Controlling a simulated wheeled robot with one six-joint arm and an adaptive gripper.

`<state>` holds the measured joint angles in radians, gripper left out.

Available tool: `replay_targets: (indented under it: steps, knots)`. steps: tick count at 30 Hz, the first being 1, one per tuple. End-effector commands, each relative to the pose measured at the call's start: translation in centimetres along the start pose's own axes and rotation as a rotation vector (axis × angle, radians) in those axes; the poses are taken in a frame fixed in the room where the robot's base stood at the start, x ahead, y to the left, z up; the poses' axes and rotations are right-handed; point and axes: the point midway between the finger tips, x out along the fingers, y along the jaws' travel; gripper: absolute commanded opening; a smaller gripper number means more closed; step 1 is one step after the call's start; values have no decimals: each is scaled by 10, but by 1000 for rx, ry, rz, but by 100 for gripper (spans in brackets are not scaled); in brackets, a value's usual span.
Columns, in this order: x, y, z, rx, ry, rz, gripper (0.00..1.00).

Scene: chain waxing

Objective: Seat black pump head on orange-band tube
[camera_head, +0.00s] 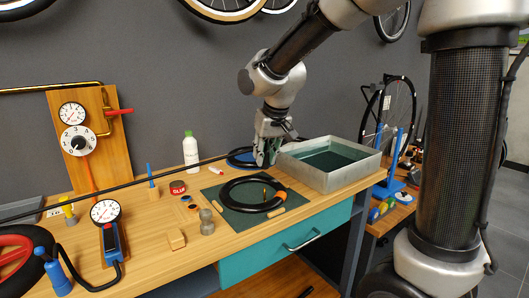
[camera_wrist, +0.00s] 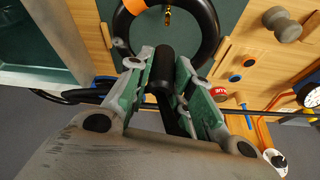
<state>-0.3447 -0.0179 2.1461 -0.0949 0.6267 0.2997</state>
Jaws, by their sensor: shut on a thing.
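The black pump head (camera_wrist: 161,68) is between my gripper's green-padded fingers (camera_wrist: 160,85) in the wrist view, with its black hose trailing below. In the head view my gripper (camera_head: 267,152) is above the back of the bench, beside the metal tank, and the pump head is hard to make out there. The black tube (camera_head: 228,189) lies as a ring on a dark green mat (camera_head: 215,193). Its orange band and a brass valve (camera_head: 265,192) show at its right part. The tube (camera_wrist: 205,28) and valve (camera_wrist: 167,16) also show in the wrist view, apart from the pump head.
A metal tank (camera_head: 365,168) of dark liquid stands right of my gripper. A long black hose crosses the bench toward my gripper.

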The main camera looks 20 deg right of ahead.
Motion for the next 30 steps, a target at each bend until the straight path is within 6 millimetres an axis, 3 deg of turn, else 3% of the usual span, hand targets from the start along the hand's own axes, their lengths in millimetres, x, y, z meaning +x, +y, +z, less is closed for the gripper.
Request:
replay_targets:
  steps: [18,30]
  knots:
    - [47,2,20,0,-2,1,0]
    - [56,2,24,0,-1,0,0]
